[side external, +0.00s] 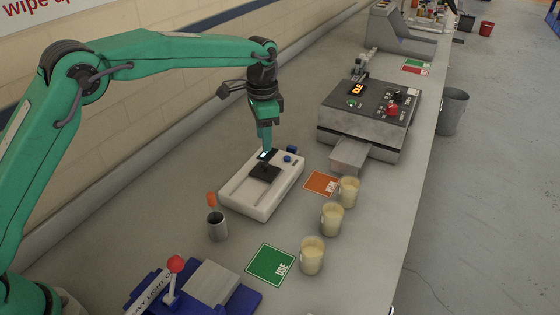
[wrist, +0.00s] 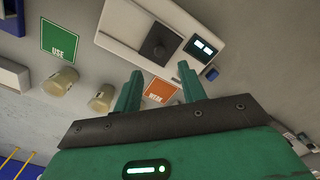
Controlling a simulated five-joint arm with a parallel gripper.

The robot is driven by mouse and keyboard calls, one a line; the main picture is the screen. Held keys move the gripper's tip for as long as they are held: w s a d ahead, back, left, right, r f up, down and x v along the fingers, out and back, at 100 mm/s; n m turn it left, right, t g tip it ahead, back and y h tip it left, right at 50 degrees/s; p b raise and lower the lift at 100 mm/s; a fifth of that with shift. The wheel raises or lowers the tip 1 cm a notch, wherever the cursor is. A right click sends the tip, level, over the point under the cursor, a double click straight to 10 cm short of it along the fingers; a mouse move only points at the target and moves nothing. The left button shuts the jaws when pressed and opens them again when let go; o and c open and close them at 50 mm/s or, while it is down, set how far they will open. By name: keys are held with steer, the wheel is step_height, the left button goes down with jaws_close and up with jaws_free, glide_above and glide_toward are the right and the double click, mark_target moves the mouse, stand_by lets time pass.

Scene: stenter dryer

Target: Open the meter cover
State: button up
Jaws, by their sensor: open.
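The meter is probably the white box-like device (side external: 243,195) on the bench, with a dark square part (side external: 265,172), a small lit display and blue buttons (side external: 288,158). In the wrist view its white body (wrist: 118,28) is at the top, with the dark square (wrist: 155,47) and the two-part lit display (wrist: 202,48). I cannot tell which part is the cover. My green gripper (side external: 266,147) points down over the far end of the device, near the display. In the wrist view my gripper (wrist: 159,69) has its fingers apart with nothing between them. Whether a fingertip touches is unclear.
A grey machine (side external: 365,120) with a red knob and front tray stands right of the device. An orange card (side external: 321,184), a green USE card (side external: 270,264), several pale-filled cups (side external: 312,256) and a grey cup (side external: 217,227) lie nearby. A blue lever unit (side external: 205,285) is in front.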

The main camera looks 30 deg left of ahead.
mark_target(265, 164)
steer(key=shift+f, duration=3.75)
steer(key=shift+c, duration=0.2)
jaws_close()
